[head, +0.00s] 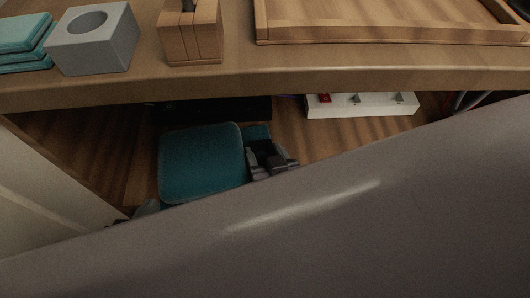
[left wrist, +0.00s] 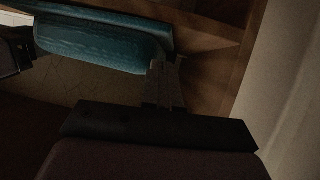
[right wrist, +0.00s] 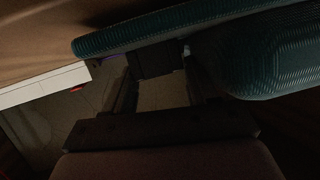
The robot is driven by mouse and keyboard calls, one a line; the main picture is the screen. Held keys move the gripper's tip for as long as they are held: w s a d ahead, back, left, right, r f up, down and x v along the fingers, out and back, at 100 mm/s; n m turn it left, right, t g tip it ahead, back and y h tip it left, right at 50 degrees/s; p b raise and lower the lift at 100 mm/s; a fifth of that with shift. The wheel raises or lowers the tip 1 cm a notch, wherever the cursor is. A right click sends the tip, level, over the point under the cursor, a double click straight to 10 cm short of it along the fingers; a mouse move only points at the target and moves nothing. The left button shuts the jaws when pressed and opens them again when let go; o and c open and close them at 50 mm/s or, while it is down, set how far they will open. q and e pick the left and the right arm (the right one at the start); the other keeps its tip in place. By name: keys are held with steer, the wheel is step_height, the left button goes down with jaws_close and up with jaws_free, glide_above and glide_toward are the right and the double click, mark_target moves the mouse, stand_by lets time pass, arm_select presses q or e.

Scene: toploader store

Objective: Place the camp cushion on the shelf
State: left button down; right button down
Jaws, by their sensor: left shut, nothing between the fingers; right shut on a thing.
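The teal camp cushion (head: 200,162) is below the wooden counter edge in the head view, with a narrower teal part (head: 257,132) at its right. My right gripper (head: 272,162) is at its right side, shut on a dark block-like part against the teal fabric. The cushion also shows at the right of the right wrist view (right wrist: 265,50). My left gripper (left wrist: 165,85) is shut and empty, close to the cushion's end (left wrist: 100,42); I cannot tell if they touch. In the head view it is mostly hidden. Wooden boards (head: 95,150) lie around the cushion; I cannot tell whether they are the shelf.
The counter (head: 300,75) holds teal folded items (head: 22,45), a grey holder (head: 95,40), a wooden block (head: 190,35) and a wooden tray (head: 390,38). A white box (head: 360,104) sits beneath it. A large grey surface (head: 330,230) blocks the lower head view.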

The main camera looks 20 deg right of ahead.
steer(key=shift+f+b, duration=0.25)
steer(key=shift+b, duration=0.1)
steer(key=shift+c, duration=1.9)
jaws_free()
steer(key=o, duration=0.4)
steer(key=shift+f, duration=0.1)
